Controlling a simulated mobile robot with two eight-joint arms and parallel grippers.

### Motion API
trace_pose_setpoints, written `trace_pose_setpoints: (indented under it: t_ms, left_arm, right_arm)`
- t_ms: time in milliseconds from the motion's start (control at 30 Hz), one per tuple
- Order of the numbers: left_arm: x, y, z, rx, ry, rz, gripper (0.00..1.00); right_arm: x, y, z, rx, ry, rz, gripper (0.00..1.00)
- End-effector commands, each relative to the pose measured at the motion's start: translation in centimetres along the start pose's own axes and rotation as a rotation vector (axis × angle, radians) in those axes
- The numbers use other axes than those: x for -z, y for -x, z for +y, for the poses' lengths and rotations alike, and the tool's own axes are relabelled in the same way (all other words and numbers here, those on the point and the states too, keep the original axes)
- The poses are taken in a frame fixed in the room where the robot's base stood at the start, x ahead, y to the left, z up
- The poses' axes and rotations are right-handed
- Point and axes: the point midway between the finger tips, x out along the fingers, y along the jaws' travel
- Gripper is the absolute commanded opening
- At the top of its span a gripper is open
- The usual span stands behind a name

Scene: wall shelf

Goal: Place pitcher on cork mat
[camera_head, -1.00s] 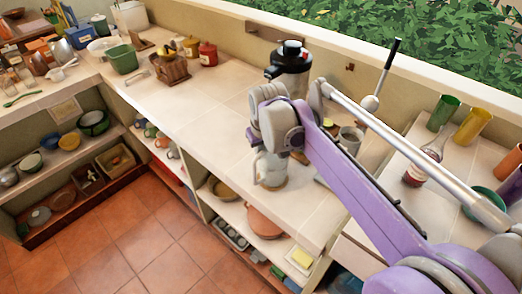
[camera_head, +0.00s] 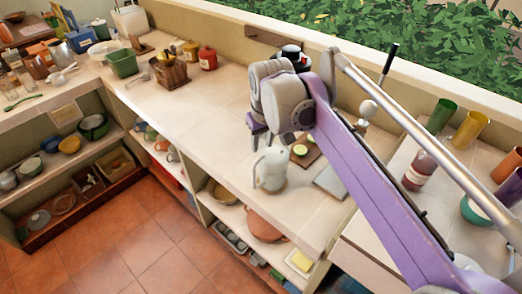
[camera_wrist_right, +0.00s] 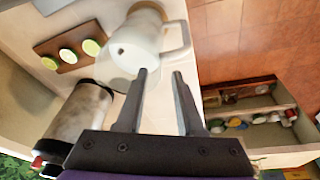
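The white pitcher (camera_head: 271,171) stands upright on the counter near its front edge, below my right gripper (camera_head: 258,135). In the right wrist view the pitcher (camera_wrist_right: 141,42) lies just beyond the fingertips, with its handle to the right. My right gripper (camera_wrist_right: 160,74) is open, with a clear gap between its fingers and nothing in it. My left gripper is not in view.
A brown board with lime slices (camera_head: 302,151) lies right of the pitcher, with a flat grey slab (camera_head: 332,181) beside it. A dark-topped metal canister (camera_wrist_right: 78,118) stands close to the gripper. The counter left of the pitcher (camera_head: 205,110) is clear.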

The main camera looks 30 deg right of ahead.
Motion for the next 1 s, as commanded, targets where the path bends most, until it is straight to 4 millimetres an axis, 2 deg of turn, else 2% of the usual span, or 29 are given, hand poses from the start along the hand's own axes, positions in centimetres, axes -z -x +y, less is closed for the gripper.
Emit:
trace_pose_setpoints:
  t_ms: [100,267,467,567,667,900,1000]
  left_arm:
    - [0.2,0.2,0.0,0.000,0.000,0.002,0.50]
    - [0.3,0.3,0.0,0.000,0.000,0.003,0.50]
    - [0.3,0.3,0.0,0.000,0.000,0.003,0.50]
    - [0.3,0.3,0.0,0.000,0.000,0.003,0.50]
    - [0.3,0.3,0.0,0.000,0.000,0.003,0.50]
    - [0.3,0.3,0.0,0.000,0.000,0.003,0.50]
    - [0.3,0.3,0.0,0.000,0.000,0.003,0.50]
  right_arm:
    - [0.0,2.3,0.0,0.000,0.000,0.000,0.37]
    - [0.0,4.0,0.0,0.000,0.000,0.000,0.37]
    - [-0.2,4.3,-0.1,0.000,0.000,0.001,0.37]
    - [-1.7,3.4,-0.7,0.003,0.002,0.016,0.37]
    - [-5.1,1.2,-1.9,0.009,0.002,0.051,0.37]
    - [-16.7,-6.8,-5.1,0.034,0.001,0.156,0.37]
    - [-20.4,-9.4,-5.9,0.043,0.000,0.187,0.37]
